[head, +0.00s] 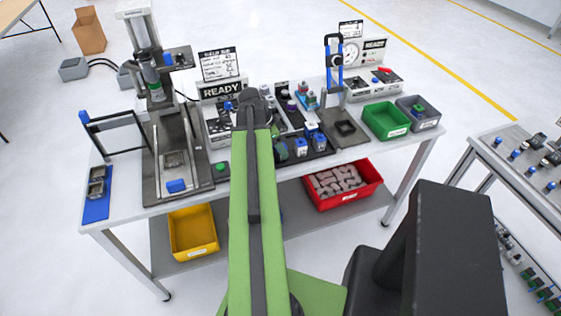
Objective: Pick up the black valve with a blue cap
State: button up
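Several small black valves with blue caps stand on the side table at the right edge in the head view; one is this black valve with a blue cap (515,154). They are small and partly blurred, and I cannot tell which one is meant. My green arm reaches up the middle of the view and ends in a dark joint in front of the main workbench. I cannot make out my gripper's fingers anywhere. The side table stands well to the right of my arm.
The main workbench (200,197) carries a press, gauges, blue-and-white parts, a green bin (386,121) and a grey bin (419,113). A red bin (342,186) and a yellow bin (193,231) sit on its lower shelf. Open floor separates the workbench from the side table (525,185).

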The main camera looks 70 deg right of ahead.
jog(key=shift+b+x, duration=0.3)
jog(key=shift+x, duration=0.7)
jog(key=shift+w+r, duration=0.1)
jog(key=shift+r, duration=0.05)
jog(key=shift+c, duration=0.3)
grip_shut()
jog(key=shift+r, duration=0.1)
